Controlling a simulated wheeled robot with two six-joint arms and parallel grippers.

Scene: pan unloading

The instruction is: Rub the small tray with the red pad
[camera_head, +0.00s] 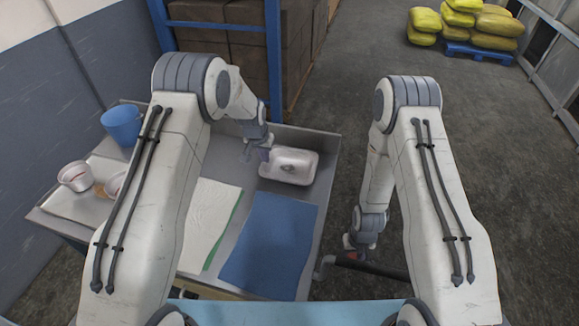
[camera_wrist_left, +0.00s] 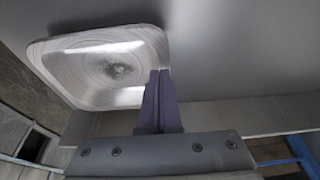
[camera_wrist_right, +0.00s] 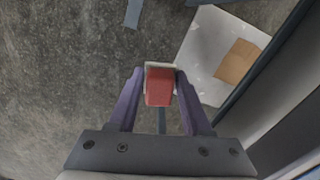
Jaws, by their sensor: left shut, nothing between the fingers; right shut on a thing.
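The small tray (camera_head: 289,166) is a pale rounded rectangle on the grey table, near its far right corner. A grey smudge marks its middle, also seen in the left wrist view, where the tray (camera_wrist_left: 60,62) fills the upper left. My left gripper (camera_head: 265,154) is at the tray's left end, fingers shut and empty. In the left wrist view its fingertips (camera_wrist_left: 160,74) overlap the tray's corner; I cannot tell if they touch. My right gripper (camera_wrist_right: 159,78) is shut on the red pad (camera_wrist_right: 159,90), which has a pale backing. It hangs beyond the table's right edge, above the floor.
A blue mat (camera_head: 272,240) and a white cloth with a green edge (camera_head: 210,215) lie on the table. A dark handle bar (camera_head: 372,267) sticks out by the table's right side.

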